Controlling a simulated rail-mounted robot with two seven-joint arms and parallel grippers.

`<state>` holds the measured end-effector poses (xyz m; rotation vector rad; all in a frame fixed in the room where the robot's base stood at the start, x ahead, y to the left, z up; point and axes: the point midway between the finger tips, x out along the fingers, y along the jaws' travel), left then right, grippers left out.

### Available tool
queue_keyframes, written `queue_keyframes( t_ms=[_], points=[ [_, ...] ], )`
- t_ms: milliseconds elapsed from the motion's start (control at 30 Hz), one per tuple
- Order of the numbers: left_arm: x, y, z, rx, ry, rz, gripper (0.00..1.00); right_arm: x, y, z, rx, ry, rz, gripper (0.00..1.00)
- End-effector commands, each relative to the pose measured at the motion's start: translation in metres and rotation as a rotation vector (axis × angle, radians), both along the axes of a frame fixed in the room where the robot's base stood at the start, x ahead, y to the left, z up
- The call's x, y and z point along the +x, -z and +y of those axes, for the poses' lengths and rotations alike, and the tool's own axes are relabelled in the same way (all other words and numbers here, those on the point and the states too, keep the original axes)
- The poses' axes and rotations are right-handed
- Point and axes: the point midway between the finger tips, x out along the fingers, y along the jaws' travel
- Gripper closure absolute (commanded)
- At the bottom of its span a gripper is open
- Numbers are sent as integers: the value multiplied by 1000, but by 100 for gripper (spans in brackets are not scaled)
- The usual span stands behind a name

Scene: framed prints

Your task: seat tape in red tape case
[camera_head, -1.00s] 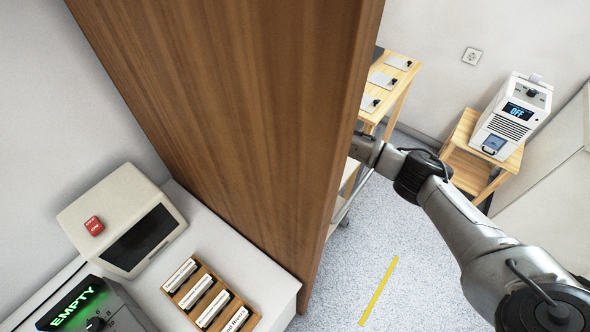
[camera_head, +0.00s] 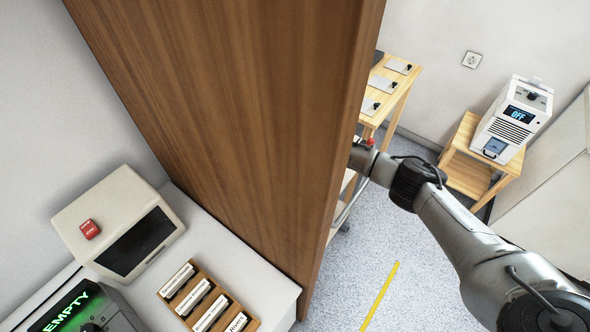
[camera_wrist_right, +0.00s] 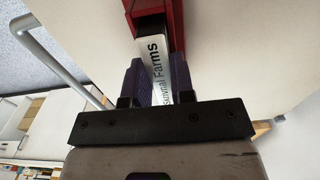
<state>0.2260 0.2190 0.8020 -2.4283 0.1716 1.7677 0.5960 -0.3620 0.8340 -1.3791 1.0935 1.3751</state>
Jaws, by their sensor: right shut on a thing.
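A red case (camera_wrist_right: 178,28) is just beyond the fingertips, with red walls around the far end of the tape. How deep the tape sits in it I cannot tell. In the head view my right gripper is hidden behind the brown wooden panel, and only the arm shows. A small red spot (camera_head: 371,142) shows at the panel edge beside the wrist. My left gripper is in neither view.
The brown panel (camera_head: 230,110) blocks much of the head view. A wooden table (camera_head: 395,95) and white machine (camera_head: 512,120) stand behind.

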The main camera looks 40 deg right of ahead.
Motion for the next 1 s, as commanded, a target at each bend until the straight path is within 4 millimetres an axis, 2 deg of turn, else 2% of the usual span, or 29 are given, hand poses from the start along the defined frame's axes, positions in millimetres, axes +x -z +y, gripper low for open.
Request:
queue_keyframes(
  t_ms=[33,300,600,767,1000],
  points=[
    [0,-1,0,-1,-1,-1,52,0,1,0,1,0,0,75],
    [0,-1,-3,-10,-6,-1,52,0,1,0,0,0,0,52],
    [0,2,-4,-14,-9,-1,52,0,-3,-1,-1,0,0,52],
    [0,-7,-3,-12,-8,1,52,0,-28,0,0,-1,-1,52],
    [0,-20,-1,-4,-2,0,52,0,-73,1,1,-1,-2,52]
  ],
)
